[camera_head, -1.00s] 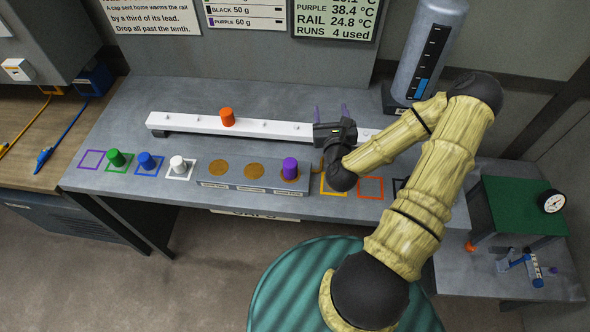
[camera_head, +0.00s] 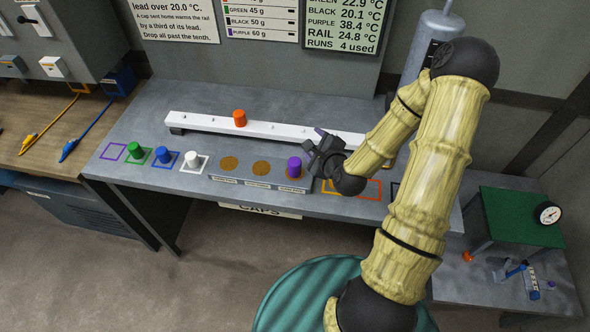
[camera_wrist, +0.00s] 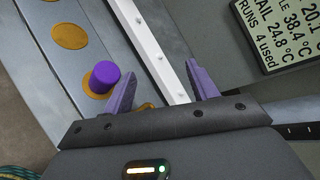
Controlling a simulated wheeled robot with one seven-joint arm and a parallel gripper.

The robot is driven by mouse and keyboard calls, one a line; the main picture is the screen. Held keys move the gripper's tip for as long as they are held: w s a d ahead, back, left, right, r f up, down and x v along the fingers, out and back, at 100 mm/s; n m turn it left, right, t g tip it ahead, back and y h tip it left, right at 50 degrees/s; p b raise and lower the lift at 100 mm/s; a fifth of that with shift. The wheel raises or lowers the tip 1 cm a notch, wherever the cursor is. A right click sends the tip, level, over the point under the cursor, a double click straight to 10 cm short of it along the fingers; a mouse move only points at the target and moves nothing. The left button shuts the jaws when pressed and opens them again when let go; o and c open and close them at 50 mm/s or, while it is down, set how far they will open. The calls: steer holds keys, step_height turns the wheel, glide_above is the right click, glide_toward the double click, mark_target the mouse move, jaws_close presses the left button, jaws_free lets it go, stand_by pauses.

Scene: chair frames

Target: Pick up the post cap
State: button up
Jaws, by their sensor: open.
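A purple cap (camera_head: 294,166) stands upright on the right-hand disc of a grey block with three brown discs. My gripper (camera_head: 322,142) is open, just right of and above this cap in the head view. In the wrist view the purple cap (camera_wrist: 104,76) is left of the left finger, outside the gap. The gap between my fingers (camera_wrist: 162,84) holds nothing. An orange cap (camera_head: 239,118) sits on the white rail (camera_head: 205,122). Green (camera_head: 135,149), blue (camera_head: 162,155) and white (camera_head: 193,160) caps stand in coloured squares at the left. Which is the post cap is not readable.
The rail lies behind the cap row and passes near my fingers. A cylinder (camera_head: 420,65) stands at the back right. An empty purple square (camera_head: 114,151) is at the far left. A green-topped stand (camera_head: 515,213) with a gauge is at the right.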

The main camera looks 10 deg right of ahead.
steer(key=s+a+r+n+g+h+b, duration=0.15)
steer(key=s+n+g, duration=0.3)
steer(key=n, duration=0.45)
steer(key=s+a+r+n+g, duration=0.2)
steer(key=s+n+g, duration=0.3)
steer(key=n, duration=0.4)
steer(key=s+f+n+g+b, duration=0.1)
steer(key=s+f+n+b, duration=0.2)
steer(key=s+n+b, duration=0.2)
steer(key=s+b, duration=0.3)
steer(key=shift+s+a+f+n, duration=0.25)
steer(key=shift+a+f+n, duration=0.05)
steer(key=shift+a, duration=0.05)
